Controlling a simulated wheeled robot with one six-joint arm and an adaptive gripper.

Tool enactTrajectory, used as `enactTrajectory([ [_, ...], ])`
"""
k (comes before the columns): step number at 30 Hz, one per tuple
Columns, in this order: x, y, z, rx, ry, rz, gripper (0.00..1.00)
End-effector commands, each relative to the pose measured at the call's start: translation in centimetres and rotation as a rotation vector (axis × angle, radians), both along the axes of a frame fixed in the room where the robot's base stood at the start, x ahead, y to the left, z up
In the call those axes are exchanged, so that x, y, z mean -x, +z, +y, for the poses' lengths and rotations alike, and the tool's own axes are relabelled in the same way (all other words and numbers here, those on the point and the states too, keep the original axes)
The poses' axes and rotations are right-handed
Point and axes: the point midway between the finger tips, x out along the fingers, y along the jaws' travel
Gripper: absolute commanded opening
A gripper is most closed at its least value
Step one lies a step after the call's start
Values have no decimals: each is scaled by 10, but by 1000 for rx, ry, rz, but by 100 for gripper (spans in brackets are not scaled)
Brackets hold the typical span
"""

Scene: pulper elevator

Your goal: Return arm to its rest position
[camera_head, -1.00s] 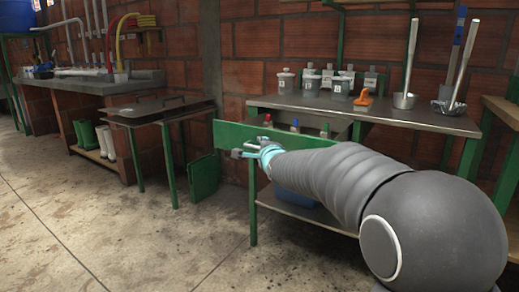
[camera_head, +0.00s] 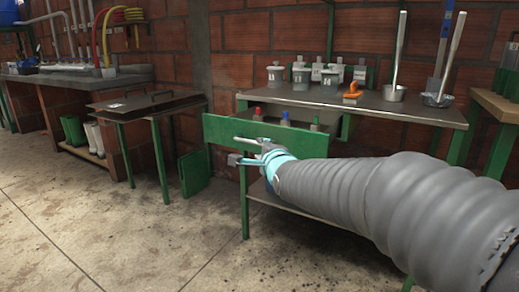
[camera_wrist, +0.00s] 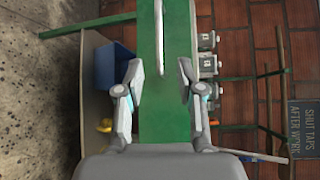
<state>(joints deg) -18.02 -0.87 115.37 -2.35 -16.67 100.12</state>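My gripper (camera_head: 236,150) is in front of the green drawer front (camera_head: 222,131) of the metal worktable, at the end of my outstretched grey arm. In the wrist view, the two fingers of my gripper (camera_wrist: 159,68) stand wide apart with nothing between them. The green drawer front (camera_wrist: 165,112) fills the middle of that view, and its pale bar handle (camera_wrist: 159,35) lies ahead of the fingertips. The drawer stands pulled out, with bottles with red and blue caps (camera_head: 285,118) showing behind its front. The fingers do not visibly touch the handle.
The worktable (camera_head: 410,108) carries several lidded jars, an orange tool (camera_head: 352,93) and ladles (camera_head: 393,92). A low dark table (camera_head: 140,107) stands left, with a green panel (camera_head: 194,172) beside it. A blue bin (camera_wrist: 112,68) sits below the drawer. Concrete floor (camera_head: 100,240) is clear at front left.

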Motion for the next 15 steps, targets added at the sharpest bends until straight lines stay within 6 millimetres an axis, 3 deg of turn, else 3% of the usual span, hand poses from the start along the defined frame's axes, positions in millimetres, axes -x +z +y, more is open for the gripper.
enactTrajectory([
  [11,2,0,-1,4,1,-1,37],
  [15,2,-4,-1,91,13,-11,37],
])
